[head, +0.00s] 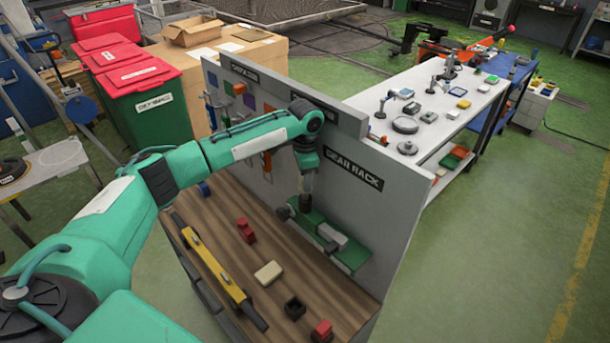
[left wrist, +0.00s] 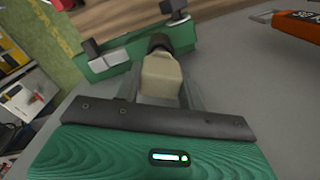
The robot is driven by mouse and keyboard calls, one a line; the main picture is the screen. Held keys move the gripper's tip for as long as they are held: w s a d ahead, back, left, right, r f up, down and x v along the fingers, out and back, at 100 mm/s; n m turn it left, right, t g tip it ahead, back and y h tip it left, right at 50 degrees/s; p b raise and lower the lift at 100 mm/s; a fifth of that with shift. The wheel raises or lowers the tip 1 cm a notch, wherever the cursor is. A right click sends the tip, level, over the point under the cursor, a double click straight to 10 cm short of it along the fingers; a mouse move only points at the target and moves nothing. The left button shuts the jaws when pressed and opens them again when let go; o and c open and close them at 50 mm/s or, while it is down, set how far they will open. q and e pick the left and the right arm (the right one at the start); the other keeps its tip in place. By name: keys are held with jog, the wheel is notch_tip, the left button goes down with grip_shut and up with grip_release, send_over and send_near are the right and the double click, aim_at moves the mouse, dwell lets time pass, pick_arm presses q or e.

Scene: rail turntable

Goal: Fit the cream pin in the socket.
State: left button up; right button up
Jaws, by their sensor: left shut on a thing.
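My left gripper (head: 305,190) hangs over the left end of a green rack base (head: 350,258) beside the grey panel. In the left wrist view its fingers (left wrist: 162,92) are shut on the cream pin (left wrist: 160,74). A dark round piece (left wrist: 158,42) shows at the pin's far end, by the green base (left wrist: 112,68). I cannot tell whether it is the socket, or whether the pin is inside it or only in front of it. In the head view the pin is mostly hidden by the gripper. My right gripper is not in view.
On the wooden bench lie a yellow bar tool (head: 215,264), a red piece (head: 246,230), a cream block (head: 268,272), a black square piece (head: 294,308) and another red piece (head: 321,331). The grey panel (head: 375,205) stands close behind the gripper.

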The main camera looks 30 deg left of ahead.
pick_arm(q)
jog(key=shift+f, duration=1)
jog(key=shift+f+b, duration=0.35)
jog(key=shift+f, duration=0.35)
jog(key=o, duration=1.3)
jog(key=shift+c, duration=0.2)
jog(key=shift+r+b, duration=0.2)
jog(key=shift+b, duration=0.1)
notch_tip(320, 180, up, 6)
jog(key=b, duration=0.3)
jog(key=shift+r, duration=0.55)
